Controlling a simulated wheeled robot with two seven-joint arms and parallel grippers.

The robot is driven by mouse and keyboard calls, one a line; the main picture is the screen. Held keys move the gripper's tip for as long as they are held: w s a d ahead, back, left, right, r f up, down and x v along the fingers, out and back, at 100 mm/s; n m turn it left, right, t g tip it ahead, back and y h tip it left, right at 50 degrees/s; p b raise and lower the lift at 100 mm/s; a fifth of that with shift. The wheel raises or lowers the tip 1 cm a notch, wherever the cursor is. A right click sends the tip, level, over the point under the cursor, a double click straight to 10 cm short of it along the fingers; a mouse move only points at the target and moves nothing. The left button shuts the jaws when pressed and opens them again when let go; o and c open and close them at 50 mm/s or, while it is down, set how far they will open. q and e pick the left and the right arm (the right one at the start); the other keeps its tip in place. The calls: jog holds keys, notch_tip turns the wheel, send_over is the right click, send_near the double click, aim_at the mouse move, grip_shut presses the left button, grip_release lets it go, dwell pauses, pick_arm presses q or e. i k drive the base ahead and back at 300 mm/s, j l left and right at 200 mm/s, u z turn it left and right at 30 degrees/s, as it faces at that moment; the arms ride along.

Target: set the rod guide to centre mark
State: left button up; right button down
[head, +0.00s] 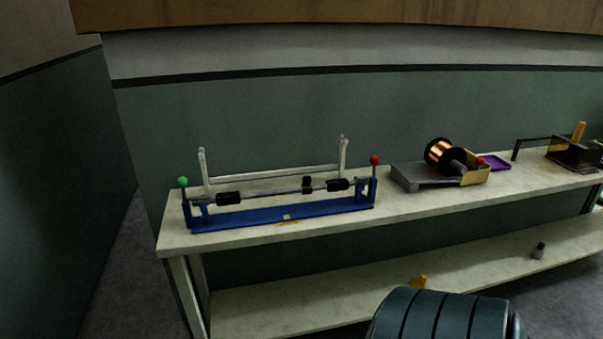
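A blue fixture with a long base (245,215) stands at the left end of the pale bench, with a green knob (183,181) at its left end and a red knob (375,160) at its right. A thin horizontal rod (270,192) runs across it, with a larger black cylinder (229,198) at left and another (338,185) at right. The small upright black block (307,184), which looks like the rod guide, sits on the rod just left of the right cylinder. A small yellowish mark (287,217) is near the base's middle, left of the block. Neither gripper is in view.
Right of the fixture, a grey stand (408,177) holds a copper wire spool (440,153). A purple tray (497,162) and a dark box (572,155) are further right. The lower shelf (320,298) is mostly bare. A dark ribbed shape (440,315) fills the bottom edge.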

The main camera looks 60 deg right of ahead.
aim_at(307, 187)
jog(key=z, duration=1.7)
